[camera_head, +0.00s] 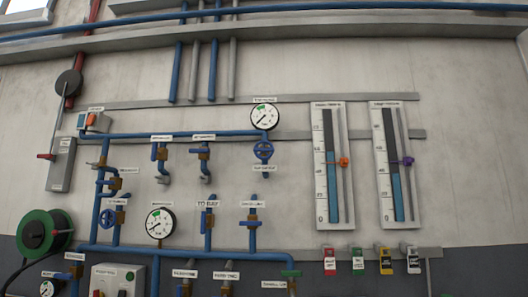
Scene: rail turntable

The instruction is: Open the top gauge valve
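The top gauge (264,116) is a round white dial with a green band and a dark needle pointing to the lower left. It sits at the right end of a horizontal blue pipe. A blue handwheel valve (263,151) is directly below it, with brass-coloured fittings and a small white label (264,168) under the wheel. The label is too small to read. Whether the valve is open or closed cannot be told. Neither of my grippers is in view, and nothing touches the wheel.
A lower gauge (160,222) and another blue handwheel (108,218) sit down to the left. Two tall level indicators (333,165) (394,165) stand to the right. A green hose reel (45,233) is at the left edge. The wall between the top valve and the indicators is bare.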

